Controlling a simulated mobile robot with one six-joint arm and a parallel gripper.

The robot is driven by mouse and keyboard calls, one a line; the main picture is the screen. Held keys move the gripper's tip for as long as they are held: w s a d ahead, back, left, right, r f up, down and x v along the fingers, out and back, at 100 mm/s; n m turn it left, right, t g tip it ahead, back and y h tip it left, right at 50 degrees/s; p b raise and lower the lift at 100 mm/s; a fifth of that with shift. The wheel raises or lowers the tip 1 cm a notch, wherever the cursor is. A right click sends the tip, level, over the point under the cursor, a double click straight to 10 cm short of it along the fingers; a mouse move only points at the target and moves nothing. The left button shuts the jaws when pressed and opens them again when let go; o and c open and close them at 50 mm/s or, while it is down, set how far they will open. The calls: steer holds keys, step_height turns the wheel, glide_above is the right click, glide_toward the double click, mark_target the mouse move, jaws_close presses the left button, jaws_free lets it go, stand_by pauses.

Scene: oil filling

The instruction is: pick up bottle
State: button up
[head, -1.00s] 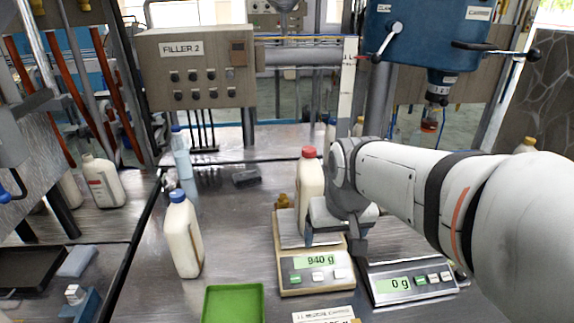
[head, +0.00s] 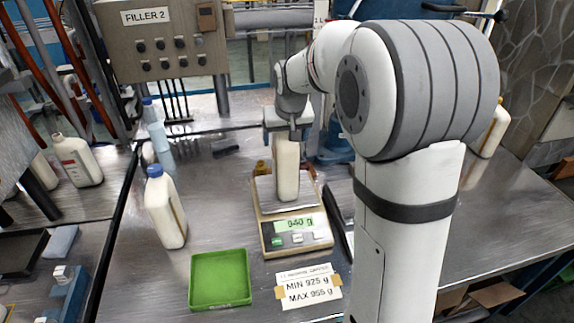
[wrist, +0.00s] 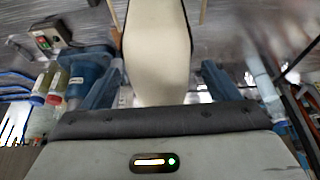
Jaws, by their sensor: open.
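A cream bottle (head: 286,172) stands upright on the scale (head: 264,235), whose display reads 940 g. My gripper (head: 288,130) is at the bottle's top and hides its cap in the head view. In the wrist view the pale bottle body (wrist: 156,55) lies between the two blue fingers of my gripper (wrist: 162,78). The fingers are apart, with gaps visible on both sides of the bottle.
A blue-capped bottle (head: 165,210) stands to the left. An empty green tray (head: 220,278) and a MIN/MAX label card (head: 308,287) lie in front. A clear blue-capped bottle (head: 157,135) stands farther back. The filler box (head: 160,45) is behind.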

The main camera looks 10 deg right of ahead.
steer(key=shift+x, duration=1.2)
jaws_close()
